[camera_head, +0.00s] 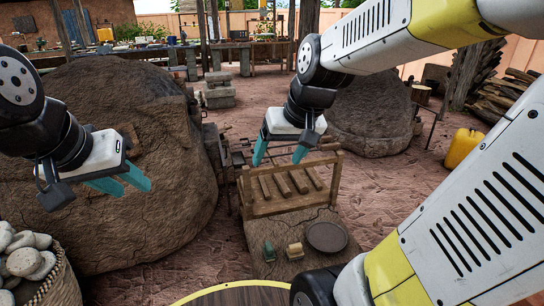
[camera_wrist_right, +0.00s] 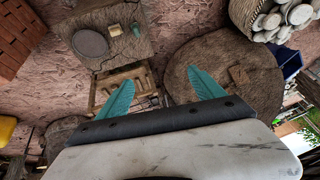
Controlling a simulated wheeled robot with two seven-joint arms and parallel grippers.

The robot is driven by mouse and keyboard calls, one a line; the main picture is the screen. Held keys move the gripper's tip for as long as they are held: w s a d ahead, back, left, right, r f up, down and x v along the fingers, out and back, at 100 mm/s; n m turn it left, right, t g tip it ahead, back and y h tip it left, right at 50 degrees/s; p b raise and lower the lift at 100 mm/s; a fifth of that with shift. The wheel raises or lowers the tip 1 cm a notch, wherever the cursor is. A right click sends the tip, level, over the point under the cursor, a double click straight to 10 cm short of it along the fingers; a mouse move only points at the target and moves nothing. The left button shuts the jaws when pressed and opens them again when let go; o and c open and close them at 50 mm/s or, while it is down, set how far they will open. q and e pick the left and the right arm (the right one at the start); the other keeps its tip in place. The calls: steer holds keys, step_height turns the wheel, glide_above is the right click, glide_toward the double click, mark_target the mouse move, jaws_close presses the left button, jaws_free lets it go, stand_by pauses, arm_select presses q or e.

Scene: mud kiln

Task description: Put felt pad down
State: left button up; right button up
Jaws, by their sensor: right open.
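No piece is plainly a felt pad; a flat round dark-grey disc (camera_head: 326,236) lies on the stone slab (camera_head: 288,268), and I cannot tell its material. It also shows in the right wrist view (camera_wrist_right: 90,43). A small green piece (camera_head: 268,251) and a small tan block (camera_head: 294,249) stand to the left of it. My right gripper (camera_head: 277,161) is open and empty, above and behind the wooden rack (camera_head: 262,210); its teal fingers are spread in the right wrist view (camera_wrist_right: 161,80). My left gripper (camera_head: 136,189) is open and empty, in front of the big mud dome.
The large mud dome (camera_head: 100,215) fills the left, with a basket of stones (camera_head: 60,285) in front. A second mound (camera_head: 370,115) and a yellow jug (camera_head: 463,147) stand at the right. A round wooden top (camera_head: 235,297) is at the bottom edge.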

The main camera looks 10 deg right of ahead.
steer(key=s+a+r+t, duration=0.1)
steer(key=s+r, duration=0.2)
steer(key=s, duration=0.5)
steer(key=shift+o, duration=0.4)
steer(key=shift+w, duration=0.1)
stand_by(0.6)
